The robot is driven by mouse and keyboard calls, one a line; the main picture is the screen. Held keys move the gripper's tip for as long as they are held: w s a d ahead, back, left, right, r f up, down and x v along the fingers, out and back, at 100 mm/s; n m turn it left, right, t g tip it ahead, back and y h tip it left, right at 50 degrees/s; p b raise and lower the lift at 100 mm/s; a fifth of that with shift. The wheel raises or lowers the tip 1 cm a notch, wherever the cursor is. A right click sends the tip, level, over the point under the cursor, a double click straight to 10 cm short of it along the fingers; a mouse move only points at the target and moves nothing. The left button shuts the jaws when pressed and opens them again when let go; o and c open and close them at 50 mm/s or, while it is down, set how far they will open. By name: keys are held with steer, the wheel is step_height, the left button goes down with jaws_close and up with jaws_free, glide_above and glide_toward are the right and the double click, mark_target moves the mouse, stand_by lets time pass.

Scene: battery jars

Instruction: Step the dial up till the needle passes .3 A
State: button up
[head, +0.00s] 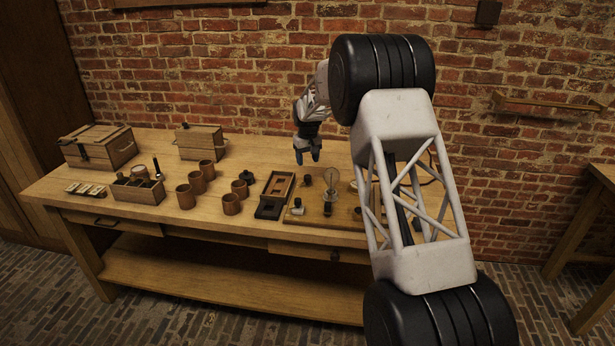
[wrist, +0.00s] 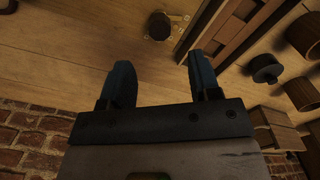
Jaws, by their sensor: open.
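My gripper (head: 308,157) is open and empty, pointing down above the back of the bench in the head view. In the wrist view my gripper (wrist: 160,72) shows two dark blue fingers spread apart with nothing between them. A wooden board (head: 313,220) bears a glass bulb (head: 332,178) and several small black parts. A dark round knob (wrist: 158,26) lies beyond the fingertips in the wrist view, apart from them; it may be the dial. I cannot make out a meter needle or a .3 A mark. My arm hides the board's right part in the head view.
A compartmented wooden tray (head: 267,201) lies left of the board. Wooden cups (head: 231,204) and a black round piece (head: 247,177) stand farther left. Boxes (head: 201,142) stand at the back, near the brick wall. Bare bench top (head: 255,153) lies left of my gripper.

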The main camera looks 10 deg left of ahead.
mark_target(308, 176)
steer(key=shift+f, duration=3.85)
steer(key=c, duration=0.9)
steer(key=shift+m, duration=3)
